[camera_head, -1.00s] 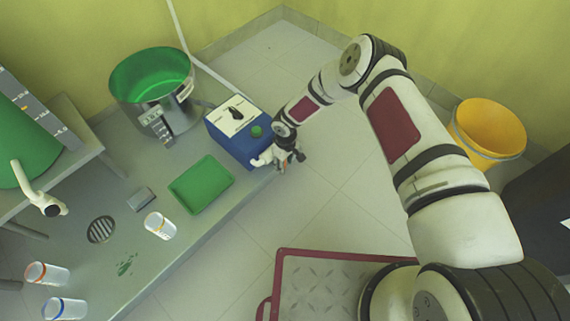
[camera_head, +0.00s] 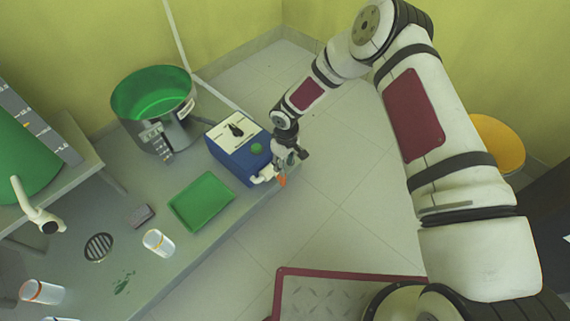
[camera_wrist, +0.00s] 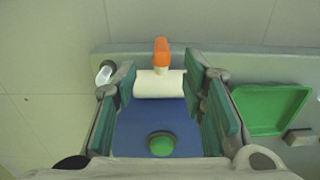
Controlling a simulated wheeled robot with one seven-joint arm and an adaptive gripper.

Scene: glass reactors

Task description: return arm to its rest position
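My gripper (camera_head: 290,157) is at the right end of the blue box (camera_head: 228,160), above the bench's edge. In the wrist view my gripper (camera_wrist: 160,74) has its two green-padded fingers spread apart. Between and beyond them I see a white cylinder (camera_wrist: 159,84) with an orange tip (camera_wrist: 161,52) on the box's side. The box carries a green button (camera_head: 257,149) and a black knob (camera_head: 235,130). My arm reaches from the lower right, bent high at the elbow.
The bench (camera_head: 175,255) holds a green tray (camera_head: 201,202), a metal pot with green inside (camera_head: 152,95), a small block (camera_head: 142,215) and several clear cups. A red-rimmed platform (camera_head: 330,295) is below. Floor right of the bench is open.

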